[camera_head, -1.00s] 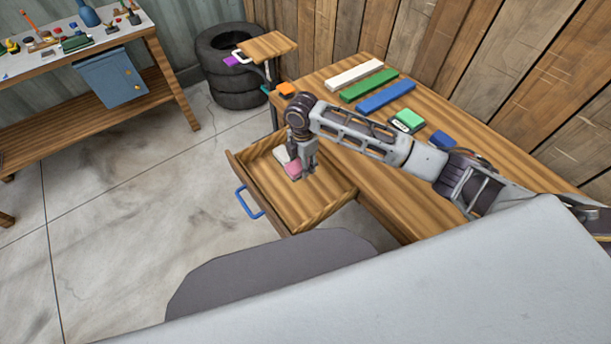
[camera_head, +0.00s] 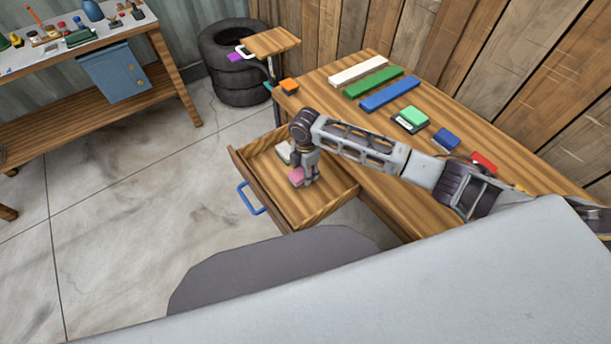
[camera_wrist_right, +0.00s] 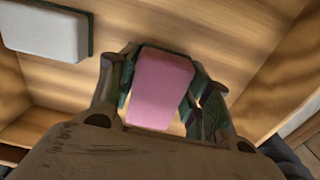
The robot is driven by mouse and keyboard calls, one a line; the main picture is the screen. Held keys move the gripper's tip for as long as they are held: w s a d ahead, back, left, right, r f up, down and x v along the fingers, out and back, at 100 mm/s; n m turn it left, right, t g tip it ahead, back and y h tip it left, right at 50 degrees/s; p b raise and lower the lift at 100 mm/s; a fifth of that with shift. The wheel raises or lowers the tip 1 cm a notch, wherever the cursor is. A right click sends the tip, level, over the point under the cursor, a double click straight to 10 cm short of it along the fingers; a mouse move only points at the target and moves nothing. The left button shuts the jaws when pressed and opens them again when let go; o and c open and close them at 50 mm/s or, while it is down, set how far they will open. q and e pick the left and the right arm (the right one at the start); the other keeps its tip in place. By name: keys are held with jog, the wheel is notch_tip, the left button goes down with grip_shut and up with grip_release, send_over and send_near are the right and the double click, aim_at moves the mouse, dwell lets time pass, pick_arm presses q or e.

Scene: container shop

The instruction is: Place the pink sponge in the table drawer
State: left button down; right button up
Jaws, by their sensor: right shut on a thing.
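The pink sponge (camera_head: 297,175) is between the fingers of my right gripper (camera_head: 304,177), inside the open table drawer (camera_head: 322,203). The right wrist view shows the pink sponge (camera_wrist_right: 160,88) gripped on both sides by the fingers, over the drawer's wooden bottom (camera_wrist_right: 190,25). I cannot tell whether the sponge touches the bottom. A white block with a dark edge (camera_wrist_right: 45,30) lies in the drawer beside it; part of it shows in the head view too (camera_head: 283,152). My left gripper is not in view.
The table (camera_head: 330,98) carries white, green and blue bars, a green-topped block (camera_head: 413,115), a blue block (camera_head: 446,139) and a red block (camera_head: 484,161). The drawer has a blue handle (camera_head: 251,198). Stacked tyres (camera_head: 236,70) stand behind.

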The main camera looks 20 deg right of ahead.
notch_tip(320, 180, down, 2)
jog(key=shift+f, duration=0.35)
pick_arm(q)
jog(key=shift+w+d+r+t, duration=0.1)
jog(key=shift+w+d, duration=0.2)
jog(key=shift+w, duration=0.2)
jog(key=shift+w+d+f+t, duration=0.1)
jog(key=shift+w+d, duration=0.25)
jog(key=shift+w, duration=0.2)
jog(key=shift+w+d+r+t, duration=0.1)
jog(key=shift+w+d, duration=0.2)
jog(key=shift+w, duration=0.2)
pick_arm(e)
jog(key=shift+f, duration=0.15)
